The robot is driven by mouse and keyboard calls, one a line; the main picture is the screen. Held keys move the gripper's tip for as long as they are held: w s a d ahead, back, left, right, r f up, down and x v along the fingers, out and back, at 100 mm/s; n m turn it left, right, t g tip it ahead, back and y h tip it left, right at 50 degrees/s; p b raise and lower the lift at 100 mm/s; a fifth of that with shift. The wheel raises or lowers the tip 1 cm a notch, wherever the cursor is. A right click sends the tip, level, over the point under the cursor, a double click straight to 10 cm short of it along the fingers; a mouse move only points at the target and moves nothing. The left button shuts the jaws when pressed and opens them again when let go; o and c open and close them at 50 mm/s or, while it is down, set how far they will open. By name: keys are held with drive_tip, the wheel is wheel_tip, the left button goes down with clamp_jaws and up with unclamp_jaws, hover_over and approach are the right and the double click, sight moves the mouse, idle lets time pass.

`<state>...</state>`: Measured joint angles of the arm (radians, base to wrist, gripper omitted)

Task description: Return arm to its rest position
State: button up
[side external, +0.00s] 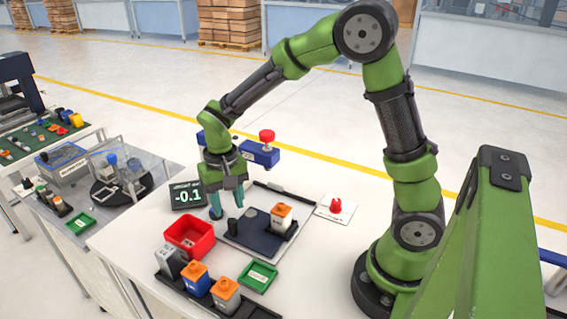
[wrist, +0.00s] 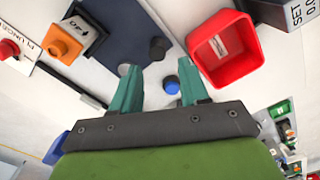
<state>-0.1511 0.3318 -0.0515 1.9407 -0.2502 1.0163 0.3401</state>
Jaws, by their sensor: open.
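My arm reaches over the white table, and my gripper (side external: 228,202) points down beside the dark fixture plate (side external: 258,236). In the wrist view my gripper (wrist: 158,74) is open, with its teal fingers apart and nothing held. A small blue-topped cylinder (wrist: 171,85) lies between the finger directions in that view, touching neither finger as far as I can tell. A dark knob (wrist: 158,48) stands at the plate's edge.
A red bin (side external: 190,237), orange-topped blocks (side external: 196,278) and a green tray (side external: 258,276) stand near the front. A display reading -0.1 (side external: 187,195) is left of my gripper. An orange-topped block (side external: 281,216) stands on the plate; a red button (side external: 336,206) is right of it.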

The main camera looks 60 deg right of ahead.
drive_tip(key=shift+r, duration=0.75)
